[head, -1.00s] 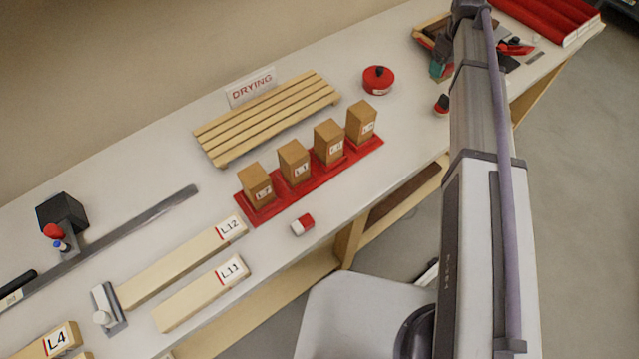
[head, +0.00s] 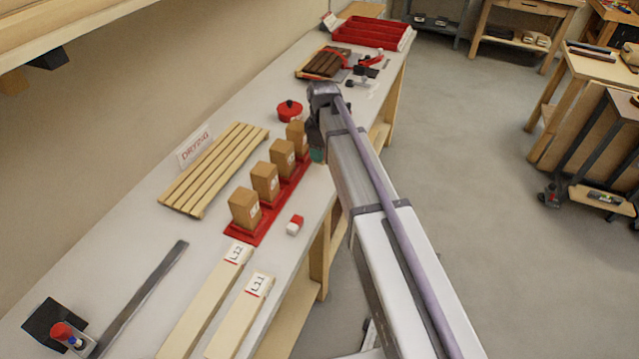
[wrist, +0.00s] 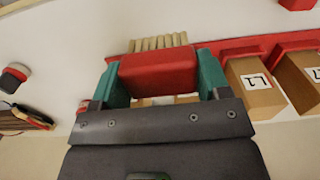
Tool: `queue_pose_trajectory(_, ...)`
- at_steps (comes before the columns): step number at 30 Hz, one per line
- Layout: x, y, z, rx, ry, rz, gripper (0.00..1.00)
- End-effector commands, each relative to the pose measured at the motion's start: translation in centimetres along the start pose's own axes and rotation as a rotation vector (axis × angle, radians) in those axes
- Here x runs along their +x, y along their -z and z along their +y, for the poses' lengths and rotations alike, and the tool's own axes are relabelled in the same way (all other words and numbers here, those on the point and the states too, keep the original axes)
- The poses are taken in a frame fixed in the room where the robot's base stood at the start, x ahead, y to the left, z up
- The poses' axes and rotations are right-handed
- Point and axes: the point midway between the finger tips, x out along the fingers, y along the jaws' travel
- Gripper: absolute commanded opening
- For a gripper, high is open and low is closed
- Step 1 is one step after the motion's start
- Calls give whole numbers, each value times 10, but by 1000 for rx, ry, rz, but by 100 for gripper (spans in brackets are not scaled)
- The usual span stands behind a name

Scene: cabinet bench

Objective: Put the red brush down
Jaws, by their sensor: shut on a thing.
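My gripper (wrist: 157,88) is shut on the red brush (wrist: 158,72), its teal fingers on either side of the red body in the wrist view. Tan strips that look like bristles show just beyond the body. In the head view my gripper (head: 318,153) is beside the right end of the red rack (head: 242,236) that holds wooden blocks. The brush is hidden there behind my arm. I cannot tell its height above the bench.
A slatted drying rack (head: 215,168) with a DRYING sign (head: 194,148) stands left of the blocks. A round red pot (head: 290,111) stands behind them. A small red-and-white block (head: 295,225) lies in front. Bare bench (head: 150,232) shows left of the red rack.

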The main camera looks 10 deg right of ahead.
Motion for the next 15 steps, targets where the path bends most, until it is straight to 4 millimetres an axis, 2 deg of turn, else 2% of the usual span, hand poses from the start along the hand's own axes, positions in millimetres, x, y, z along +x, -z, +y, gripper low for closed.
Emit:
queue_pose_trajectory(1, 25, 0, 0, 0, 0, 0, 51)
queue_pose_trajectory(4, 50, 0, 0, 0, 0, 0, 51)
queue_pose_trajectory(6, 57, 0, 0, 0, 0, 0, 51)
queue_pose_trajectory(10, 55, 0, 0, 0, 0, 0, 51)
queue_pose_trajectory(15, 90, 0, 0, 1, 0, 0, 51)
